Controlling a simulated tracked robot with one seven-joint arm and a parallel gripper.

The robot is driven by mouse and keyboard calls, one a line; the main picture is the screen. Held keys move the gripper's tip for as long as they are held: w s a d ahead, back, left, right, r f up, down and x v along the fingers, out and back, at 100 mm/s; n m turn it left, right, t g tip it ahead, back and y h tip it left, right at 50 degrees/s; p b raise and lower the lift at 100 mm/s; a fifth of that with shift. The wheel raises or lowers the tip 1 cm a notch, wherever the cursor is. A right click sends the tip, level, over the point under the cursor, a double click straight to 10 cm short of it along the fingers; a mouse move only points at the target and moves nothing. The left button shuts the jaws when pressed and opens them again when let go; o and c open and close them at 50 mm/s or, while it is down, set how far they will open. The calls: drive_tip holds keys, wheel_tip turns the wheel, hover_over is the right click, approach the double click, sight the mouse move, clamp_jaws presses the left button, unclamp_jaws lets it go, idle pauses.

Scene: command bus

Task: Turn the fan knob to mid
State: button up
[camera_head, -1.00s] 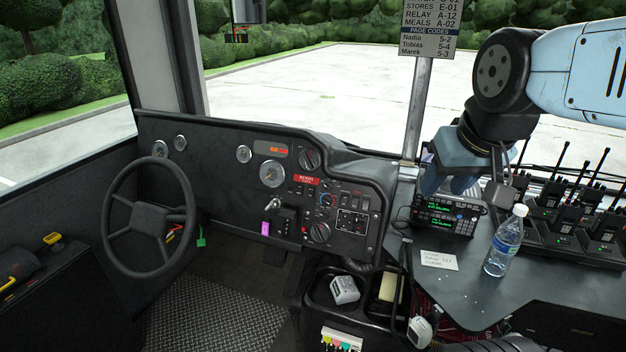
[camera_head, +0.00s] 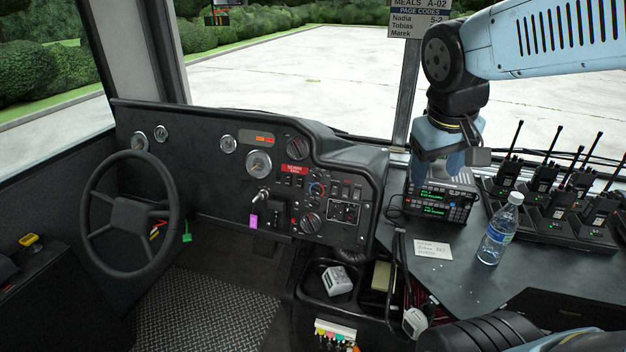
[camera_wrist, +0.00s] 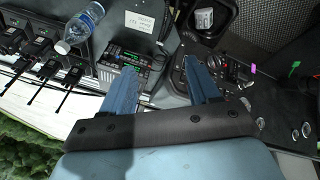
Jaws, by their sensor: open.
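The dashboard panel (camera_head: 330,200) carries an upper black knob (camera_head: 297,148), a middle knob with a red and blue ring (camera_head: 316,188) and a lower black knob (camera_head: 310,222). Their labels and pointer settings are too small to read, so I cannot tell which is the fan knob. My gripper (camera_head: 436,172) is open and empty, pointing down above the radio unit, to the right of the panel and apart from the knobs. In the wrist view, its two blue fingers (camera_wrist: 160,78) are spread, with the dashboard panel beyond the right finger.
The radio unit (camera_head: 440,200) stands below my gripper. A water bottle (camera_head: 498,230) and a rack of handheld radios (camera_head: 560,220) stand to the right. The steering wheel (camera_head: 130,212) is at the left. A key with a purple tag (camera_head: 253,221) hangs near the knobs.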

drive_tip(key=w+f+n+g+h, duration=0.2)
drive_tip(key=w+f+n+h, duration=0.25)
drive_tip(key=w, duration=0.35)
drive_tip(key=n+t+h, duration=0.4)
drive_tip(key=n+t, duration=1)
drive_tip(key=n, duration=0.4)
approach(316, 179)
drive_tip(key=shift+m+y, duration=0.25)
drive_tip(key=x, duration=0.8)
drive_tip(key=shift+w+d+r, duration=0.2)
drive_tip(key=shift+w+d, duration=0.05)
drive_tip(key=c, duration=1)
drive_tip(key=shift+c, duration=0.2)
